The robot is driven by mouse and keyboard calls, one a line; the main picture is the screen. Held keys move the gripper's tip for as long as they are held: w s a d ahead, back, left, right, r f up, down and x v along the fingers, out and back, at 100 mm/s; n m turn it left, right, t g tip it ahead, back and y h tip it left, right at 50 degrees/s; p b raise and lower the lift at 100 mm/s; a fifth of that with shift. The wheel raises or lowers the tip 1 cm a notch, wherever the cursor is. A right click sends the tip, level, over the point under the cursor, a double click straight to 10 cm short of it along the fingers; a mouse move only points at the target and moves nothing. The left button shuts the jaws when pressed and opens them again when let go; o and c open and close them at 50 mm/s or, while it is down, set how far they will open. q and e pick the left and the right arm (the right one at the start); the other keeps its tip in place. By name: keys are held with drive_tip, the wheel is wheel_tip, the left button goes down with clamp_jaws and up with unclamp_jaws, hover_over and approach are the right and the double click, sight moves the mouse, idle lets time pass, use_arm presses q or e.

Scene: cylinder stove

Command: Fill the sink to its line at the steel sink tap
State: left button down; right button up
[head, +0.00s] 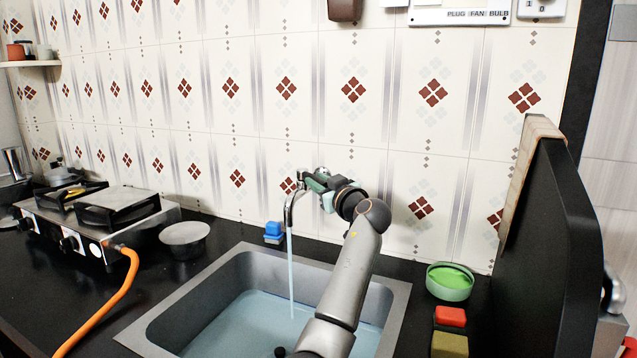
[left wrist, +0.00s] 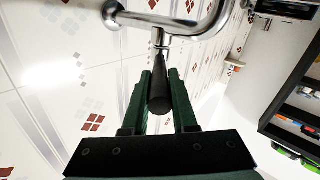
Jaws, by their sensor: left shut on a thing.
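The steel sink (head: 233,265) is set in the black counter and holds blue water (head: 250,318). A thin stream (head: 291,265) runs from the curved spout of the tap (head: 289,210) into it. I cannot make out a fill line on the sink walls. My left gripper (head: 318,182) is at the tap, near the tiled wall. In the left wrist view, its green fingers (left wrist: 160,90) are shut on the dark tap lever (left wrist: 159,68), below the chrome pipe (left wrist: 175,25). My left forearm hides part of the sink's right side. My right gripper is not in view.
A gas stove (head: 90,220) with an orange hose (head: 125,300) stands left, beside a grey bowl (head: 185,238). A green bowl (head: 450,283) and red block (head: 450,316) are right, before a dark upright panel (head: 545,240).

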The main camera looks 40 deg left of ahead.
use_arm(q)
drive_tip(key=shift+f, duration=0.1)
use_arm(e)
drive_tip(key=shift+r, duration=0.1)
use_arm(q)
drive_tip(key=s+a+m+t+h+p, duration=0.5)
drive_tip(key=m+t+h+p, duration=0.5)
drive_tip(key=p, duration=0.4)
drive_tip(key=shift+s+a+h+p, duration=0.25)
drive_tip(key=shift+a+h+p, duration=0.05)
drive_tip(key=shift+a+h, duration=0.2)
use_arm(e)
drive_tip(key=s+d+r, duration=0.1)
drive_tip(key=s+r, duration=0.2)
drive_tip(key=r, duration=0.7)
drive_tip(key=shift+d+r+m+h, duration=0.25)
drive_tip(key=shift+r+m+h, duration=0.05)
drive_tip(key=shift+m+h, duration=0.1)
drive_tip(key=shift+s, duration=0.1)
use_arm(q)
drive_tip(key=c, duration=0.7)
unclamp_jaws()
